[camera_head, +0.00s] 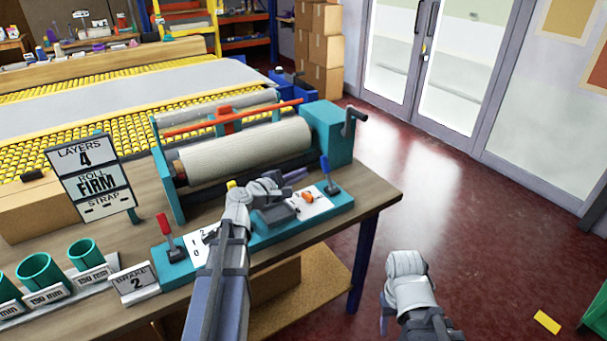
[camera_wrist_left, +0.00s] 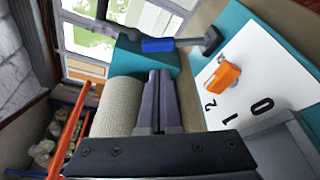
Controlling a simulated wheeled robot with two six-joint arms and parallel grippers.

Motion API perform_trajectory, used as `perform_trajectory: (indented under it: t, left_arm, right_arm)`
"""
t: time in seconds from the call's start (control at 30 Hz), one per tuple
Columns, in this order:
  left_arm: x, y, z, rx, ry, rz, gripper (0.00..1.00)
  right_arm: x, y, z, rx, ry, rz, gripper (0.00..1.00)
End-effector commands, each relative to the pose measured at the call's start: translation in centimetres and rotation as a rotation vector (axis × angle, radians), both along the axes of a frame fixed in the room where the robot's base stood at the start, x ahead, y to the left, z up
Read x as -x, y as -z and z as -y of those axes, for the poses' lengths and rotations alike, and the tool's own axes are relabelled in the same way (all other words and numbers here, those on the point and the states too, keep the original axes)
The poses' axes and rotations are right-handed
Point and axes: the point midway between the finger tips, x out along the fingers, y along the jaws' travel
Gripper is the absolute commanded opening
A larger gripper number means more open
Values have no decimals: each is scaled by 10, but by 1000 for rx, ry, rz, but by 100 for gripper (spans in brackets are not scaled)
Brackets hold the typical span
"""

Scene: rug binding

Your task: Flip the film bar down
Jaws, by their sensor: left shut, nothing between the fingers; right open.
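The film bar, which I take to be the long orange-red bar (camera_head: 185,127), runs along the top of the roller machine, above and behind the beige roll (camera_head: 245,150). It is raised clear of the roll. Part of an orange-red bar shows at the left of the left wrist view (camera_wrist_left: 68,140). My left gripper (camera_head: 296,175) is at the near side of the roll, by its right end. Its purple fingers (camera_wrist_left: 160,75) are together and empty, beside the roll. My right gripper (camera_head: 405,268) hangs off the table at the right, open, its fingertips mostly hidden.
A teal control panel (camera_head: 340,200) on the table edge has a red lever (camera_head: 165,225), a blue lever (camera_head: 325,166) and an orange knob (camera_head: 308,197). A crank (camera_head: 352,120) sticks out of the teal end housing. A sign (camera_head: 88,178) stands left.

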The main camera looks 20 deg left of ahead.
Motion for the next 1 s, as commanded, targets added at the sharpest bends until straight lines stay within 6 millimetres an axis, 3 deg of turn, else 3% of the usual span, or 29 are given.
perform_trajectory:
  t: [0.1,0.4,0.6,1.0]
  left_arm:
    - [-24,6,8,-2,3,0,0]
    - [-63,12,23,-1,2,0,0]
    - [-73,13,28,-1,0,0,0]
    - [-73,13,28,-3,0,1,0]
  right_arm:
    - [0,6,0,0,0,0,50]
    - [0,12,0,0,0,0,50]
    - [0,13,0,0,0,0,50]
    - [0,13,0,0,0,0,50]
